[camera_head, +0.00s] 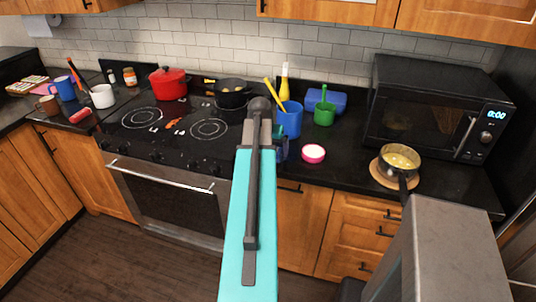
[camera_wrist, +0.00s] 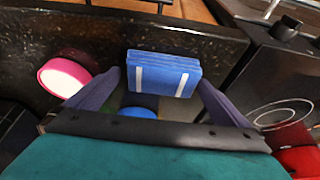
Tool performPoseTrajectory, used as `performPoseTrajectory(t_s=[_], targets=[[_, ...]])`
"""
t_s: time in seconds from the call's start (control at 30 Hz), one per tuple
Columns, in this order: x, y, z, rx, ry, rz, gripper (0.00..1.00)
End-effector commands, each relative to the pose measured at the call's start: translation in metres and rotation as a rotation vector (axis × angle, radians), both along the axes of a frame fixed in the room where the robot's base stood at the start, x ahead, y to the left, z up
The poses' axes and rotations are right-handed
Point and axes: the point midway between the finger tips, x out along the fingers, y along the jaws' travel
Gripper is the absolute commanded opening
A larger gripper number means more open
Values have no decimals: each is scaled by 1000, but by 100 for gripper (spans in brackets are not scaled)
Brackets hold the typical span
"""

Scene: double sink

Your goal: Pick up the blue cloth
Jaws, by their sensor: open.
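The blue cloth (camera_wrist: 163,72) shows in the wrist view as a folded stack with two white stripes. It lies on the dark counter near its front edge. My gripper (camera_wrist: 159,80) is open and empty, with one dark finger on each side of the cloth in that view. I cannot tell how high the fingers are above it. In the head view my gripper (camera_head: 279,147) is mostly behind my teal arm, over the counter right of the stove. The cloth cannot be made out clearly there.
A pink and white bowl (camera_head: 313,153) stands close on the right. A blue cup (camera_head: 290,119), green cup (camera_head: 324,114) and blue box (camera_head: 327,100) stand behind. The stove (camera_head: 175,125) is left; a pan (camera_head: 398,160) and microwave (camera_head: 440,110) are right.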

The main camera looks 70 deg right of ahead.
Motion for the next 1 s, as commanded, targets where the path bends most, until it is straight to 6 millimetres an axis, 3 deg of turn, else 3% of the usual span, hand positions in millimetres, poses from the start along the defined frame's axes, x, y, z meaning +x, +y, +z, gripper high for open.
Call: performPoseTrajectory(t_s=[0.4,0.63,1.0], targets=[[0,0,0,0,0,0,100],[0,0,0,0,0,1,63],[1,0,2,0,0,1,63]])
